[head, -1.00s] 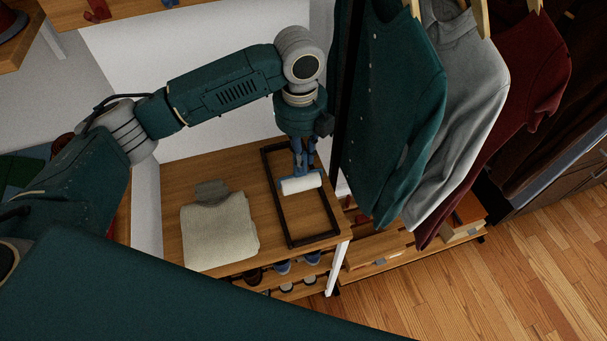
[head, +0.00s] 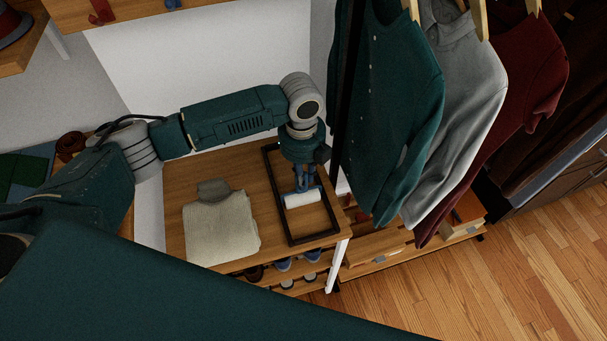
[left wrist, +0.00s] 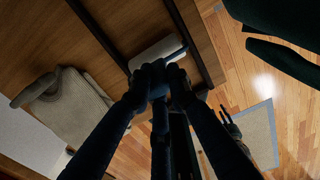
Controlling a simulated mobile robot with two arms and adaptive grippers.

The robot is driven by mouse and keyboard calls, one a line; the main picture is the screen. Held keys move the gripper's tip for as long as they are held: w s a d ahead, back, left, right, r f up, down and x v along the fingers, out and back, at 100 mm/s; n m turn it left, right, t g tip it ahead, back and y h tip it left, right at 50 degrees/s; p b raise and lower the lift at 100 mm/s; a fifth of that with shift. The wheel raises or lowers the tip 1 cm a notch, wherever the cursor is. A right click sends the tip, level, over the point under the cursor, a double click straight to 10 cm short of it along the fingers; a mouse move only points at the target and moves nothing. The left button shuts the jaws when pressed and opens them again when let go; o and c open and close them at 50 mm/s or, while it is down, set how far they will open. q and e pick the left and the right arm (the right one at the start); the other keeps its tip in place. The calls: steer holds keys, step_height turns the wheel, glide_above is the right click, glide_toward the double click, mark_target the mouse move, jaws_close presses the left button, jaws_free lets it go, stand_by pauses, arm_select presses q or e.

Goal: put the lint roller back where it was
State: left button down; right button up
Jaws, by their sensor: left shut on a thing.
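The lint roller (head: 303,198) has a white cylinder head and a blue handle. It is over the area inside a dark rectangular frame (head: 291,243) on the wooden bench top. My left gripper (head: 305,180) comes down from above and is shut on the roller's handle. In the left wrist view, the white roller head (left wrist: 156,52) shows just beyond my left fingertips (left wrist: 160,76). I cannot tell whether the roller touches the wood.
A folded cream sweater (head: 222,229) lies on the bench (head: 185,174) left of the frame. Hanging garments, the nearest a green cardigan (head: 390,110), are close on the right. Shoes (head: 284,265) sit on the rack below. A dark post stands beside my left arm.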

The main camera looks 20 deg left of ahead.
arm_select(q)
steer(key=c, duration=1.6)
jaws_free()
steer(key=shift+c, duration=0.2)
step_height(320, 180, up, 12)
steer(key=b, duration=0.2)
steer(key=shift+r+b, duration=0.15)
steer(key=shift+b, duration=0.15)
steer(key=shift+s, duration=0.15)
